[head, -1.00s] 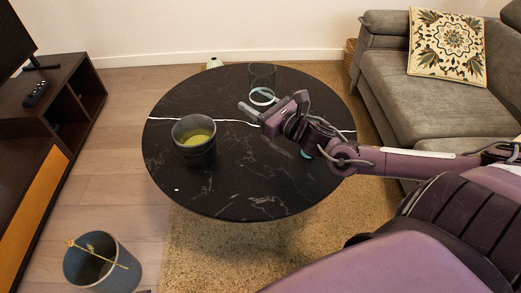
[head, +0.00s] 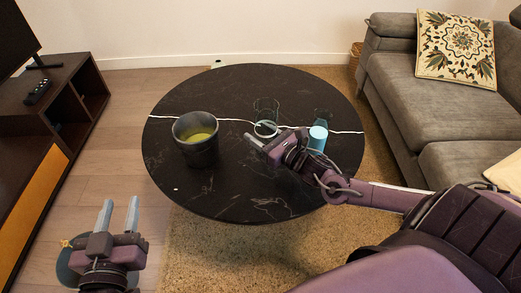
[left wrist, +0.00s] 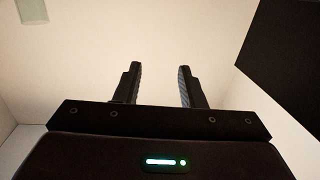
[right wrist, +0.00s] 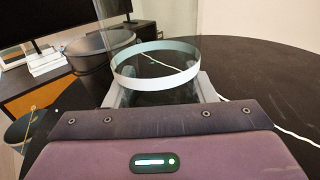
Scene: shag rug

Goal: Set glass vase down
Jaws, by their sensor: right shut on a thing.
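The glass vase (head: 266,106) is clear, with a pale band around its lower part. It appears upright near the middle of the round black table (head: 240,185). My right gripper (head: 262,136) is shut on it low down, reaching from the right. In the right wrist view the vase (right wrist: 157,66) stands between the fingers, and its top is cut off. I cannot tell whether its base touches the table. My left gripper (head: 120,202) is open and empty at the lower left, away from the table.
A dark pot (head: 196,150) with yellow-green contents stands on the table's left. A light-blue cylinder (head: 318,137) and a dark glass-like piece (head: 322,117) stand right of the vase. The table's front and back are clear. A sofa (head: 440,100) is at right.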

